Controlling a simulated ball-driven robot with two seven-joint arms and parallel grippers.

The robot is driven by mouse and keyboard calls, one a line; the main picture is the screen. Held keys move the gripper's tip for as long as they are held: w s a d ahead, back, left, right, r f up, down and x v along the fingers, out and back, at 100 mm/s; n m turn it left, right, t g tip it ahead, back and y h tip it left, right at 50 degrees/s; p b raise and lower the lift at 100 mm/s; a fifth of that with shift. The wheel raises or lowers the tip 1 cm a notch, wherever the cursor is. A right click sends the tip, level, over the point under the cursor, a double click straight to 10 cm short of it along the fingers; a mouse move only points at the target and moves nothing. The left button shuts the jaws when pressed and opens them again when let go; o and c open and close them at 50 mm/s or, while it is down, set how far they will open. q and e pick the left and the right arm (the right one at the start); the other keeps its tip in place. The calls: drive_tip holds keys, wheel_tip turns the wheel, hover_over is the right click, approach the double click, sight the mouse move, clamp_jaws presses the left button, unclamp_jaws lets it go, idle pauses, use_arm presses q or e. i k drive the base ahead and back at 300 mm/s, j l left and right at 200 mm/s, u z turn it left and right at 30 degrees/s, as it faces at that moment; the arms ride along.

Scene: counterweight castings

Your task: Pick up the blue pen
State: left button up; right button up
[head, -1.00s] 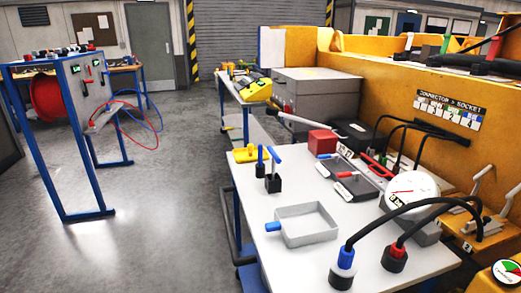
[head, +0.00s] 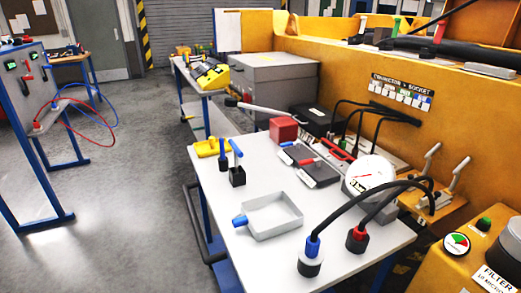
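Two upright blue-topped items stand near the left edge of the white table (head: 215,168). One is a slim blue stick (head: 237,148) leaning in a black block (head: 238,177). The other is a blue stick (head: 222,146) with a dark lower part, just behind and left. I cannot tell for sure which of them is the blue pen. A short blue cylinder (head: 240,220) also sits at the left side of a grey open tray (head: 272,217). Neither of my grippers is in view.
Two black cables end in a blue plug (head: 312,247) and a red plug (head: 357,235) at the table's front. A round gauge (head: 371,173), a red box (head: 283,129) and a yellow item (head: 207,148) stand behind. Floor (head: 130,215) is clear to the left.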

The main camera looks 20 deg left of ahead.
sight(221, 144)
drive_tip(key=i+j+z, duration=0.15)
drive_tip(key=j+z, duration=0.25)
drive_tip(key=j, duration=0.4)
drive_tip(key=j+z, duration=0.45)
drive_tip(key=j, duration=0.35)
